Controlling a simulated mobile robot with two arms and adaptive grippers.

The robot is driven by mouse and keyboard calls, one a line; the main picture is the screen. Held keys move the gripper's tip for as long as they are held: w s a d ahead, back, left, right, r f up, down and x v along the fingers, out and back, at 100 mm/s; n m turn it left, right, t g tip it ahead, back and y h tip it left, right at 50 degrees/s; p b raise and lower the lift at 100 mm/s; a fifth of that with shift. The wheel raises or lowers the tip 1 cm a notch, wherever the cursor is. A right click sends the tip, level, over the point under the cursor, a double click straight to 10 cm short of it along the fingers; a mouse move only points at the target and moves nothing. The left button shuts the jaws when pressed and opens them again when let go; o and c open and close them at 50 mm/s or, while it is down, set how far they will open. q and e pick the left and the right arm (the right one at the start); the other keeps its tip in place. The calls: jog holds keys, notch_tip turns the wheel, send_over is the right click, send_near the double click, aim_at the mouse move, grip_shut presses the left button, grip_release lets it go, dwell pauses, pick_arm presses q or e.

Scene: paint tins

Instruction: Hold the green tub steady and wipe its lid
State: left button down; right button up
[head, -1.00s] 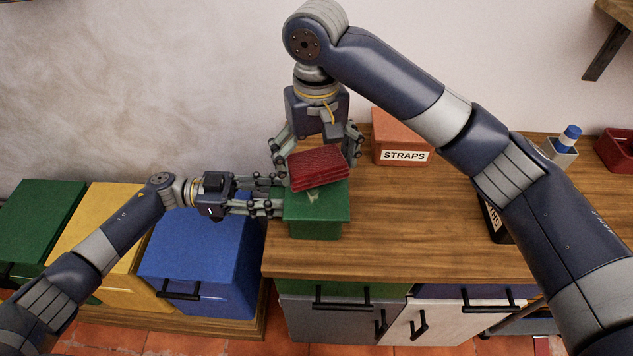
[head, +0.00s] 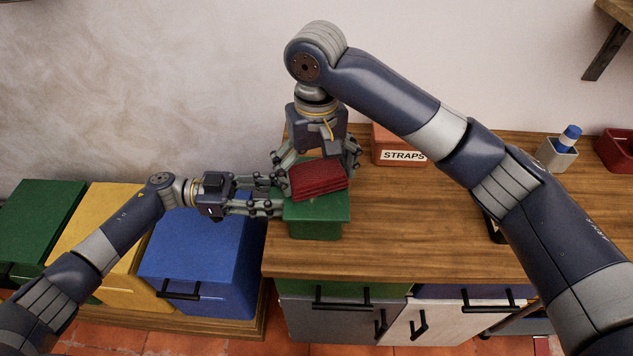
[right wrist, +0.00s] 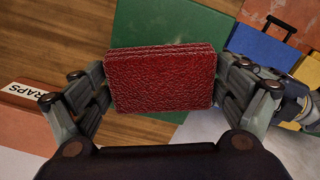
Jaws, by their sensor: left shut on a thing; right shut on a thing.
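The green tub (head: 316,226) stands on the wooden bench near its left end, lid facing up; its lid also shows behind the cloth in the right wrist view (right wrist: 180,22). My left gripper (head: 282,196) is shut on the tub from its left side. My right gripper (head: 318,166) points down over the tub and is shut on a folded dark red cloth (head: 319,184). In the right wrist view the cloth (right wrist: 160,80) is held between the two fingers. The cloth covers the lid's middle and back, and appears to lie on it.
An orange box labelled STRAPS (head: 398,146) stands behind, to the right. A pale holder with a blue-topped item (head: 560,150) and a red bin (head: 616,150) are farther right. A dark container is mostly hidden by my right arm. The bench's middle (head: 420,215) is clear.

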aim_at(308, 205)
jog(key=shift+f, duration=0.3)
jog(key=shift+s+a+r, duration=0.2)
jog(key=shift+s+a, duration=0.4)
jog(key=shift+a, duration=0.1)
jog(key=shift+f, duration=0.2)
dwell(0.3)
jog(key=shift+s+r, duration=0.1)
jog(key=shift+s, duration=1.55)
